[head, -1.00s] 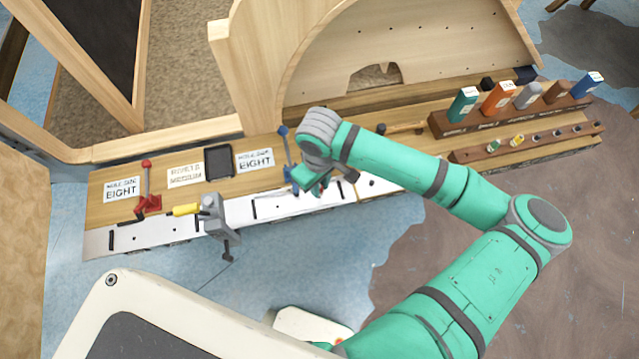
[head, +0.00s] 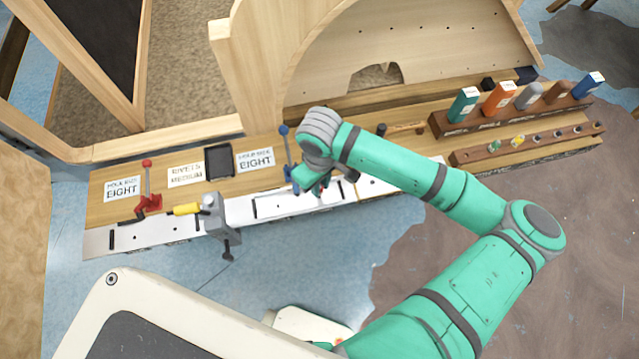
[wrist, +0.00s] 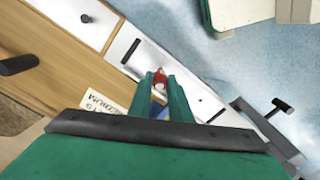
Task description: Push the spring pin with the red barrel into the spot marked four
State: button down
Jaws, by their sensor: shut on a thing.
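My gripper (head: 318,187) is over the metal strip (head: 270,207) along the bench's front edge. In the wrist view, the two green fingers of my gripper (wrist: 162,84) are shut on the spring pin with the red barrel (wrist: 159,75). The red barrel shows between the fingertips, close above or at the pale strip (wrist: 190,95). I cannot tell whether its tip touches the strip. No mark reading four is legible in either view, and my wrist hides part of the strip in the head view.
A blue-handled clamp (head: 287,150) stands close behind my gripper. A grey vise (head: 217,218) and a red clamp (head: 149,200) are further left. A wooden rack (head: 470,155) holding several small pins is at right, before a row of coloured boxes (head: 498,98).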

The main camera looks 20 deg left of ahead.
jog(key=shift+f, duration=1.7)
jog(key=c, duration=1.6)
grip_release()
jog(key=shift+o, duration=0.2)
jog(key=shift+r, duration=0.1)
notch_tip(320, 180, up, 11)
jog(key=shift+f, duration=0.2)
